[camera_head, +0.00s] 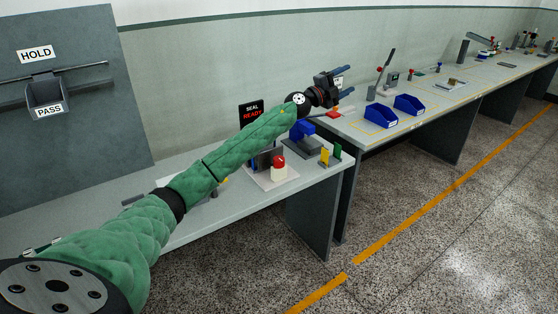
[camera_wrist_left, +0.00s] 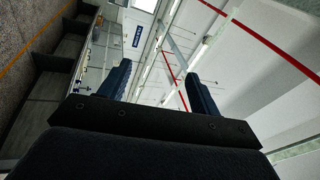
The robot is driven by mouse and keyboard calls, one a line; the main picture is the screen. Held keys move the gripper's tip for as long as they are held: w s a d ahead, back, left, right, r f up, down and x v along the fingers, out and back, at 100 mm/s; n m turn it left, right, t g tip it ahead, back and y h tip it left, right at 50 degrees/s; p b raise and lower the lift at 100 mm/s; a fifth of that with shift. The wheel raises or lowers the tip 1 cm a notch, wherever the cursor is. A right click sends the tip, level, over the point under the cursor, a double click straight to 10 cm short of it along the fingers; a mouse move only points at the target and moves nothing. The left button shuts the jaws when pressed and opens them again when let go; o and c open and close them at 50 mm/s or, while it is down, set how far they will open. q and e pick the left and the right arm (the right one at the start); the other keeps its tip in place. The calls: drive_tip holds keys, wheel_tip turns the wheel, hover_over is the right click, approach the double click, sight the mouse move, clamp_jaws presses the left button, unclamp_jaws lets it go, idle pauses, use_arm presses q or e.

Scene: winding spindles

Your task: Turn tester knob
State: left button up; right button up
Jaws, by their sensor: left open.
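My left gripper (camera_head: 346,85) is raised above the far end of the near bench, with its fingers open and apart. In the left wrist view its two dark fingers (camera_wrist_left: 157,80) stand wide apart with nothing between them. I cannot make out a knob clearly marked as the tester's. A red-topped white round part (camera_head: 278,165) sits on a pale base on the near bench, below my left forearm and apart from the gripper. A device by a black SEAL READY sign (camera_head: 252,112) is partly hidden by my arm. My right gripper is not in view.
The near bench (camera_head: 310,178) also holds a blue device (camera_head: 301,130) and yellow and green upright pieces (camera_head: 324,157). The adjoining bench carries blue bins (camera_head: 381,115) and a lever press (camera_head: 385,75). A grey panel (camera_head: 70,150) stands at the left. The floor at right is clear.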

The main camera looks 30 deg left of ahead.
use_arm(q)
wheel_tip(320, 180, down, 7)
drive_tip(key=a+m+g, duration=0.1)
drive_tip(key=m+g, duration=0.2)
drive_tip(key=g, duration=0.4)
drive_tip(key=n+g+y, duration=1)
drive_tip(key=n+g, duration=0.2)
hover_over(279, 158)
wheel_tip(279, 158, down, 15)
drive_tip(key=shift+f, duration=0.2)
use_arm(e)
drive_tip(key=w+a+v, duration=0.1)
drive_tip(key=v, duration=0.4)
use_arm(q)
wheel_tip(279, 158, down, 8)
drive_tip(key=shift+r+p, duration=0.1)
drive_tip(key=shift+p, duration=1)
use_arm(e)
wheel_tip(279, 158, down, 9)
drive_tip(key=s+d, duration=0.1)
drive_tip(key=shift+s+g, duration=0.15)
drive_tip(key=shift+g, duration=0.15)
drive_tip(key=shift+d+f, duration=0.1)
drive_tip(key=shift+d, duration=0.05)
use_arm(q)
drive_tip(key=c, duration=1)
